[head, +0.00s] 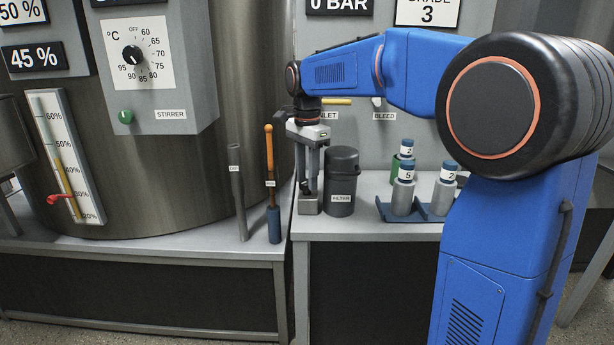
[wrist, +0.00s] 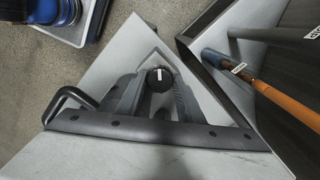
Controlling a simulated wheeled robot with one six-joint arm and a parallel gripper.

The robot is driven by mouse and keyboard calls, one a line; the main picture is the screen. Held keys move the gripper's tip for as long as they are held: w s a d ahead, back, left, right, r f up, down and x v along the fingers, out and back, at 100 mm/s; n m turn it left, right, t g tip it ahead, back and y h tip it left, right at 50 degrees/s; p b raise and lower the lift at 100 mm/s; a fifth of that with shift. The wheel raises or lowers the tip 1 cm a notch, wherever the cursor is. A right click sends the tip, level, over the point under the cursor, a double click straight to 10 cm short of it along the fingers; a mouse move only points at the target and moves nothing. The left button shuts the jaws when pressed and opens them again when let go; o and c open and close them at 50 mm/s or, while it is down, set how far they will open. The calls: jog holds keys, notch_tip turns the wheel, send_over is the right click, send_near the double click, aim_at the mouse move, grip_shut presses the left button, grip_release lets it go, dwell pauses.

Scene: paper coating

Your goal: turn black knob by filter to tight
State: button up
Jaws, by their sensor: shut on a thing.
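The black knob (wrist: 160,78) shows in the wrist view as a round cap with a white mark pointing roughly up in the picture. My gripper (wrist: 159,90) is shut on it, with a finger on either side. In the head view my gripper (head: 309,188) points straight down at the bench, just left of the dark filter canister (head: 341,168) labelled FILTER. The knob cannot be made out in the head view, and the tight marking is not readable in either view.
An orange-handled tool (head: 269,160) and a grey rod (head: 237,190) stand left of my gripper, in front of the steel tank (head: 190,190). A blue rack (head: 428,213) with numbered bottles stands to the right. The bench's front edge is close to my gripper.

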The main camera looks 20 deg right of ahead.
aim_at(307, 182)
jog(key=shift+m, duration=1.7)
jog(key=o, duration=1.1)
notch_tip(307, 182, up, 17)
jog(key=shift+r, duration=0.2)
